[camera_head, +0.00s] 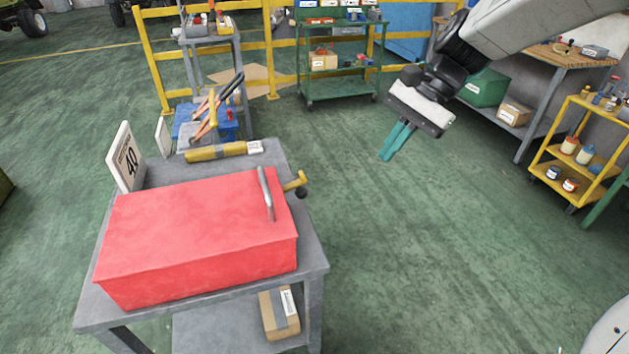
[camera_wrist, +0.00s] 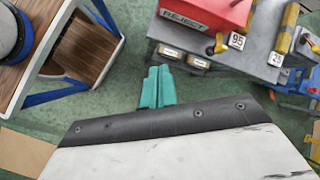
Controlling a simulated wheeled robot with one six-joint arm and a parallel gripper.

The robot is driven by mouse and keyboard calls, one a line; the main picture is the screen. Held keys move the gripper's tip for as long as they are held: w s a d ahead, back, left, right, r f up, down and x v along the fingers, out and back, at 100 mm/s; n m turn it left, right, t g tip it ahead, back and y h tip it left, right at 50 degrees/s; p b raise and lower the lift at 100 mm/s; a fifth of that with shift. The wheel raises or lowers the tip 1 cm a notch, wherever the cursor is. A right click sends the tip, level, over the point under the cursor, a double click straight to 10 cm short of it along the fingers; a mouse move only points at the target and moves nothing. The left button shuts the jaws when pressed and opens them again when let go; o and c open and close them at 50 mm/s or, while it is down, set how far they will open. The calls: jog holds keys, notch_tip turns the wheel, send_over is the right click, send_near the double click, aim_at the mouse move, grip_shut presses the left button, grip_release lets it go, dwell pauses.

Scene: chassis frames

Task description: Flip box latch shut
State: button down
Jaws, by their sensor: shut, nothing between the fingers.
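A closed red box (camera_head: 200,240) sits on a grey table (camera_head: 312,262) at the left in the head view. A yellow latch lever (camera_head: 296,182) with a black knob sticks out from its right end, beside a grey metal handle (camera_head: 265,195). In the wrist view, part of the red box (camera_wrist: 205,14) shows at the top, with a "REJECT" label on it. My gripper (camera_head: 385,157) has teal fingers, pressed together and empty. It hangs over open floor, to the right of the box and apart from it. Its fingers also show in the wrist view (camera_wrist: 158,75).
A parcel (camera_head: 279,313) lies on the shelf below. A yellow rack (camera_head: 580,150) and a green cart (camera_head: 335,60) stand farther off. The floor between table and rack is clear.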

aim_at(303, 191)
jog(key=w+a+f+m+y, duration=0.2)
jog(key=w+a+f+m, duration=0.1)
jog(key=w+f, duration=0.2)
jog(key=w+a+f+m+y, duration=0.1)
jog(key=w+a+f+m, duration=0.2)
jog(key=w+f, duration=0.3)
jog(key=w, duration=0.3)
jog(key=shift+a+f+g+y, duration=0.15)
jog(key=shift+f+g+y, duration=0.05)
jog(key=shift+g+y, duration=0.2)
jog(key=x, duration=1)
jog(key=shift+s, duration=0.1)
